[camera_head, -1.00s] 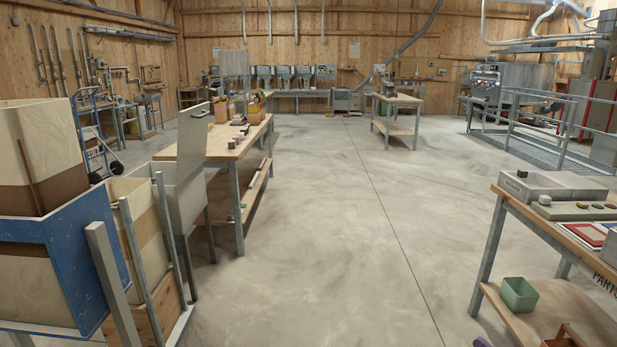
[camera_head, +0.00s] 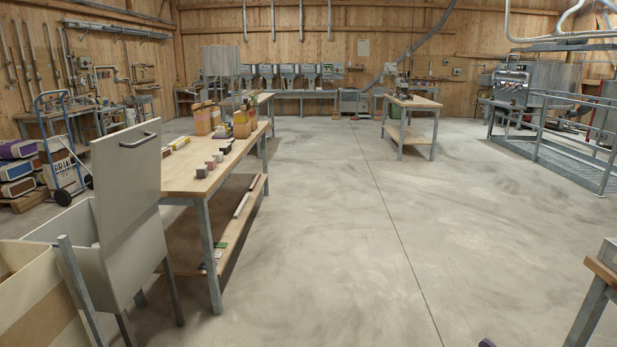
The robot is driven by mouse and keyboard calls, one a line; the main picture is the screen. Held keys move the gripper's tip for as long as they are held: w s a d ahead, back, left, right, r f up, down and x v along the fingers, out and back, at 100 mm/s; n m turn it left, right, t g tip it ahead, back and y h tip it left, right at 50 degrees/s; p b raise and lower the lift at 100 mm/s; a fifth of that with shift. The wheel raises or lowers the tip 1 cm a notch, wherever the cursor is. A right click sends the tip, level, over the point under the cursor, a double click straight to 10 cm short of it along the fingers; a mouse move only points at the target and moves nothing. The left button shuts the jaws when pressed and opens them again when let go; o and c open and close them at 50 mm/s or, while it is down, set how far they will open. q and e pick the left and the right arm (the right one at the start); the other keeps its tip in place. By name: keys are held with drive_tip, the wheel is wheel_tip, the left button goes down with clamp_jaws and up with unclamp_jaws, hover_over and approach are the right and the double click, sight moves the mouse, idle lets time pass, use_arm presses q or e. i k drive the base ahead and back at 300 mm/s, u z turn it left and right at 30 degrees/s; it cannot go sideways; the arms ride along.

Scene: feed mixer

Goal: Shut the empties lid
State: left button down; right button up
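A grey bin (camera_head: 108,262) on legs stands at the left, in front of the near end of a long workbench. Its grey lid (camera_head: 126,190) stands raised, nearly upright, with a dark bar handle (camera_head: 138,140) near its top edge. I take this to be the empties bin; no label on it can be read. The inside of the bin is mostly hidden. Neither of my grippers shows; only a small dark shape lies at the bottom edge, too little to identify.
The workbench (camera_head: 180,176) holds small blocks and bags just beyond the bin. A cream box (camera_head: 40,300) and a metal post (camera_head: 78,285) stand at the near left. Another table's corner (camera_head: 604,268) juts in at right. The middle floor is clear.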

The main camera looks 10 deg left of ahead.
sight(126, 163)
drive_tip(key=i, duration=1.7)
drive_tip(key=u, duration=1.85)
drive_tip(key=i, duration=1)
